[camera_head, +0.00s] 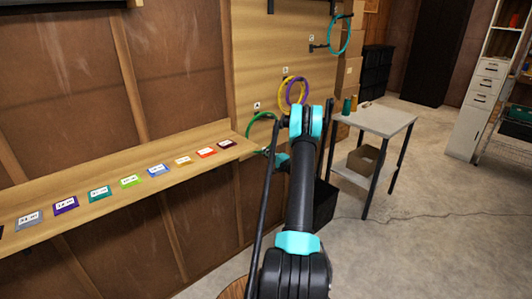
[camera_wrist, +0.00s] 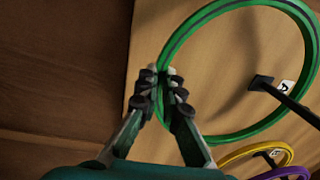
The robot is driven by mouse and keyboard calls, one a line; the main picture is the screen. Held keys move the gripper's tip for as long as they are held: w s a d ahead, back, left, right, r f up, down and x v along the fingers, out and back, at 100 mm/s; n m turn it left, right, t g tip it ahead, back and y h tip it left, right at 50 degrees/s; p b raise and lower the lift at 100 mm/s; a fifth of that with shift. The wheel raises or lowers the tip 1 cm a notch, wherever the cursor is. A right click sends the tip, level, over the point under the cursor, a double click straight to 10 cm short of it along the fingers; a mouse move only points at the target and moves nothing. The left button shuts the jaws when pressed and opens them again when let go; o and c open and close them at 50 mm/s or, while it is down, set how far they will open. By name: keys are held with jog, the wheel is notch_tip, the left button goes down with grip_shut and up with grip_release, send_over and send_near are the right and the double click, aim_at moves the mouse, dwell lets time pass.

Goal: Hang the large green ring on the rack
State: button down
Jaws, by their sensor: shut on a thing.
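The large green ring (camera_wrist: 172,72) fills the upper right of the wrist view, in front of the wooden board. My gripper (camera_wrist: 160,88) is shut on its left side. A dark peg (camera_wrist: 290,103) with a square base stands out from the board. In the wrist view its base lies inside the ring's outline, and its rod crosses the ring's right side, seemingly in front of it. I cannot tell whether the ring rests on it. In the head view the green ring (camera_head: 249,126) shows only partly, behind my arm.
A yellow ring (camera_head: 282,92) and a purple ring (camera_head: 304,92) hang beside the green one. A teal ring (camera_head: 329,42) hangs higher right. A ledge (camera_head: 105,190) with several coloured labelled cards runs along the left wall. A small table (camera_head: 382,121) with spools stands right.

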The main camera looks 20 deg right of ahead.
dwell(0.4)
jog(key=c, duration=1.4)
grip_release()
jog(key=shift+c, duration=0.2)
jog(key=v, duration=0.9)
jog(key=shift+r, duration=0.15)
